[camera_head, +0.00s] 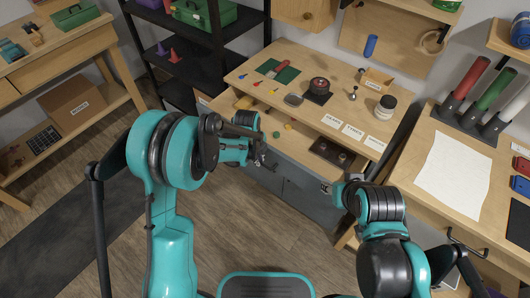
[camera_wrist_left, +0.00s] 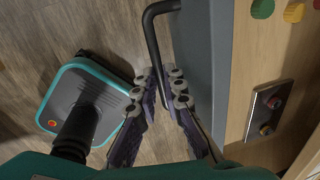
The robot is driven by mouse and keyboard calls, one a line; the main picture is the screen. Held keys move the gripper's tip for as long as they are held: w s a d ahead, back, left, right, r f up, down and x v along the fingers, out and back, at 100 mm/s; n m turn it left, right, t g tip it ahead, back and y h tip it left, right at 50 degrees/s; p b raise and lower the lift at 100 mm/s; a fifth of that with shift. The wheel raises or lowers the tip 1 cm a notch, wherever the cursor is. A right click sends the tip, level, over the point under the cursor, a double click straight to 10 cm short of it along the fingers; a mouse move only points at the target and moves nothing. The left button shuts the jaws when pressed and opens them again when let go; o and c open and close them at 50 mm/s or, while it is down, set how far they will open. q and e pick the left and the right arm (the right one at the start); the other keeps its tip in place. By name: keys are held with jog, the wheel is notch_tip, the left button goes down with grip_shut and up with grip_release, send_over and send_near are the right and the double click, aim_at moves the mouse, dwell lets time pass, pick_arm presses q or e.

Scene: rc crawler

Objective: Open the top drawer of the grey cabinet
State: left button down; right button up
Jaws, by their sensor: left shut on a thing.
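The grey cabinet (camera_head: 322,207) stands at centre under a wooden top. Its top drawer (camera_head: 229,104) is pulled out, and small coloured pieces and a dark plate with knobs show inside. In the left wrist view the drawer's grey front (camera_wrist_left: 203,60) runs beside its wooden rim. A dark bar handle (camera_wrist_left: 151,35) sticks out from that front. My left gripper (camera_head: 258,157) is at the drawer's front; in the wrist view its fingers (camera_wrist_left: 162,82) are closed around the handle. My right gripper (camera_head: 328,188) is near the cabinet's right front; its fingers are too small to judge.
The cabinet top (camera_head: 262,65) carries a jar (camera_head: 386,107), a dark round device (camera_head: 318,88) and white cards. A workbench (camera_head: 428,150) with a white sheet stands close on the right. A black shelf (camera_head: 190,70) stands behind left. Floor (camera_head: 250,225) is open in front.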

pick_arm(q)
jog(key=s+a+b, duration=0.1)
jog(key=s+a, duration=0.6)
jog(key=s, duration=0.3)
jog(key=shift+s+a, duration=0.15)
jog(key=shift+a, duration=0.1)
jog(key=c, duration=1.6)
grip_release()
notch_tip(320, 180, up, 12)
jog(key=s+a, duration=0.1)
jog(key=shift+s, duration=0.4)
jog(key=shift+a+f, duration=0.1)
